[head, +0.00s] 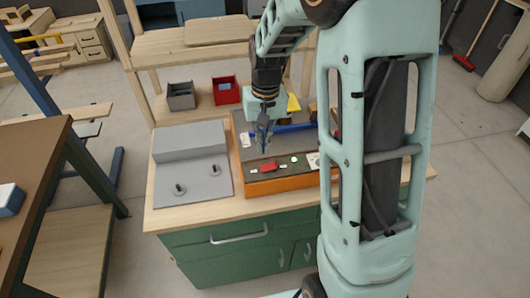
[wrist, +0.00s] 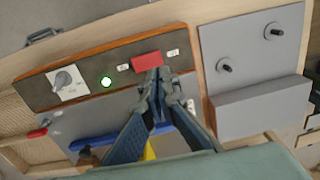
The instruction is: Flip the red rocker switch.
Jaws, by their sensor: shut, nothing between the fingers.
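The red rocker switch (head: 268,166) sits on the dark sloped face of an orange-sided control box (head: 290,182), between two small pale labels. It also shows in the wrist view (wrist: 147,60), where the closed fingertips cover part of its lower edge. My gripper (head: 264,148) points down just behind the switch in the head view. In the wrist view my gripper (wrist: 164,76) has its fingers together, empty, with the tips overlapping the switch's near edge. I cannot tell whether they touch it. The fingers hide which way the rocker is tilted.
A green round light or button (wrist: 106,82) and a grey knob on a white plate (wrist: 68,82) share the panel. A blue bar (head: 293,128) lies behind. A grey fixture with two pegs (head: 190,140) stands left. Grey (head: 181,95) and red (head: 225,90) bins sit farther back.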

